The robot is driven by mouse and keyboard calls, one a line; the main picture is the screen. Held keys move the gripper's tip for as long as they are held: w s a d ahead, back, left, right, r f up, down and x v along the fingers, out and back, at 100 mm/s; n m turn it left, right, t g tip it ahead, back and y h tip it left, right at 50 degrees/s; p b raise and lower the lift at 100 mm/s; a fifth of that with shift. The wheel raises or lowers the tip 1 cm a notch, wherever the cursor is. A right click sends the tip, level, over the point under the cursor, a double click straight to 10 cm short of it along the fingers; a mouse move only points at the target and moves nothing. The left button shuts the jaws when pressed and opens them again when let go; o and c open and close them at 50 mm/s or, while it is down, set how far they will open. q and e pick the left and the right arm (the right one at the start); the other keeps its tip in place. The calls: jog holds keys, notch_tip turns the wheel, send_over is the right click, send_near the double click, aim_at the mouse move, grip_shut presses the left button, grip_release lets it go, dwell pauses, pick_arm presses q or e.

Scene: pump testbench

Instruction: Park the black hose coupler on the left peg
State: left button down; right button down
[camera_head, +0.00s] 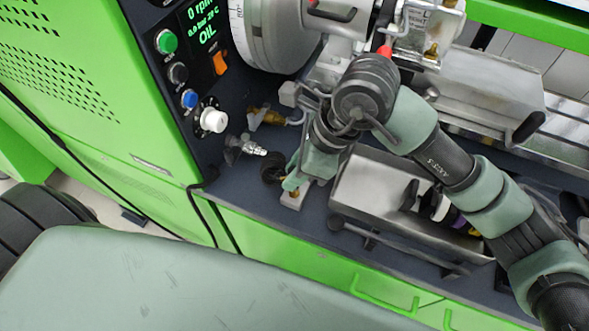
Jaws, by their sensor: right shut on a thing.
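My right arm comes in from the right, and its gripper (286,182) is low over the dark bench top near the control panel. It is shut on the black hose coupler (271,167), a ribbed dark cylinder showing at the left of the fingers. The wrist and fingers hide part of the grip. A silver fitting (246,147) sticks out from the panel side just left of the coupler, with a small gap visible. A pale block (293,198) lies just below the fingers; I cannot tell if it is a peg base. No left peg shows clearly. My left gripper is out of view.
A brass fitting (267,117) sits above the coupler. The control panel (190,70) with buttons and a white knob (213,120) stands to the left. A metal tray (365,185) holding dark items is right of the gripper. The green bench front (270,240) runs below.

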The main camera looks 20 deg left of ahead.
jog(key=shift+f+b, duration=0.1)
jog(key=shift+b, duration=0.4)
dwell(0.5)
jog(key=shift+f+b, duration=1.1)
jog(key=shift+b, duration=0.5)
dwell(0.5)
jog(key=c, duration=0.8)
grip_release()
jog(key=shift+o, duration=0.2)
jog(key=shift+r, duration=0.1)
jog(key=shift+r+p, duration=1.55)
jog(key=shift+r, duration=2.1)
